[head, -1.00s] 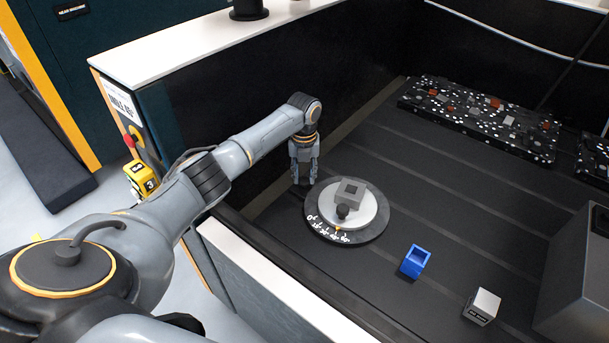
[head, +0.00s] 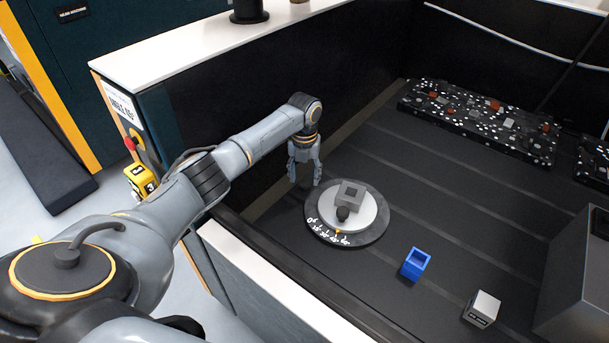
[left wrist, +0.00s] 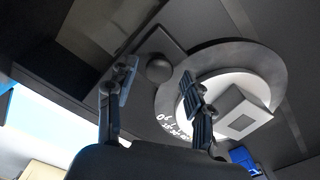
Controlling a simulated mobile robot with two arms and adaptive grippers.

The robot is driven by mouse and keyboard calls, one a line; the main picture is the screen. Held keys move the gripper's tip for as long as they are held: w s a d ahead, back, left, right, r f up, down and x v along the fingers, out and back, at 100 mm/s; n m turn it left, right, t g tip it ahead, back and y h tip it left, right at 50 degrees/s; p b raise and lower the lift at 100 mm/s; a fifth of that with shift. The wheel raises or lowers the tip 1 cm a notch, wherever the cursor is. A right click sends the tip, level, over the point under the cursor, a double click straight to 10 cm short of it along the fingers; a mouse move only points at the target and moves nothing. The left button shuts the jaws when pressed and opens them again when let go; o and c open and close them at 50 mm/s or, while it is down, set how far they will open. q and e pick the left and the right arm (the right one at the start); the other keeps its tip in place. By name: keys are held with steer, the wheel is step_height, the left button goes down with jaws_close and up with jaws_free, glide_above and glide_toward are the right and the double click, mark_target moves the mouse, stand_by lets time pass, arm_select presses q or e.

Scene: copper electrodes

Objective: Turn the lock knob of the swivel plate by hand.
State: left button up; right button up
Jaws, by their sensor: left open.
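The swivel plate (head: 375,231) is a dark disc with white scale marks and an orange pointer, topped by a light disc carrying a grey block. It also shows in the left wrist view (left wrist: 268,65). My left gripper (head: 305,182) is open and empty, above the plate's far left edge. My right gripper is not in view.
A blue open box (head: 416,264) and a small light block (head: 482,309) stand right of the plate. A large grey block (head: 580,280) stands at the right edge. Speckled black trays (head: 475,120) lie at the back. The dark wall (head: 235,95) is close behind my arm.

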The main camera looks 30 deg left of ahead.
arm_select(q)
step_height(320, 180, up, 5)
steer(key=p, duration=0.4)
steer(key=shift+r, duration=0.15)
step_height(320, 180, up, 12)
stand_by(0.5)
